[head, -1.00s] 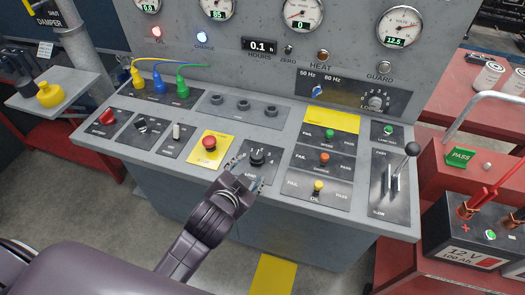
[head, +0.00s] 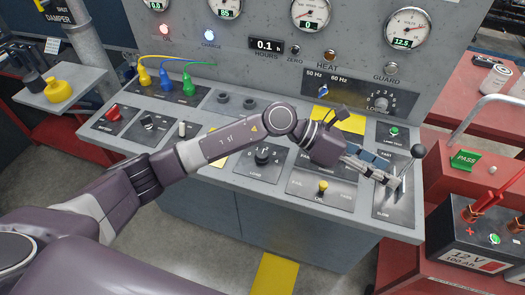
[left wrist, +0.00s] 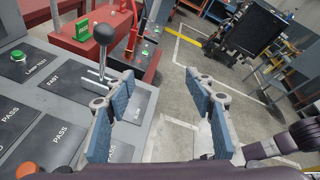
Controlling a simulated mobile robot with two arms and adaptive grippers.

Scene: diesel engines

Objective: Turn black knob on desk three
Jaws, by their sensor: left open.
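Several black knobs show on the grey desk in the head view. A round black knob (head: 262,156) with a number scale sits mid-desk, below my left forearm. A smaller black knob (head: 148,122) is at the desk's left, and a dark dial (head: 381,103) is on the upright panel. My left gripper (head: 386,172) is open and empty over the desk's right end, beside the ball-topped lever (head: 418,153). In the left wrist view, its blue-padded fingers (left wrist: 160,105) are spread apart, with the lever's black ball (left wrist: 104,34) beyond the left finger. My right gripper is out of view.
A yellow-capped knob (head: 323,187) and PASS/FAIL plates lie near the gripper. A battery (head: 480,235) with red clamps stands on a red bench at right. Yellow, blue and green plugs (head: 165,82) are at back left. Open floor (left wrist: 180,130) lies beyond the desk.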

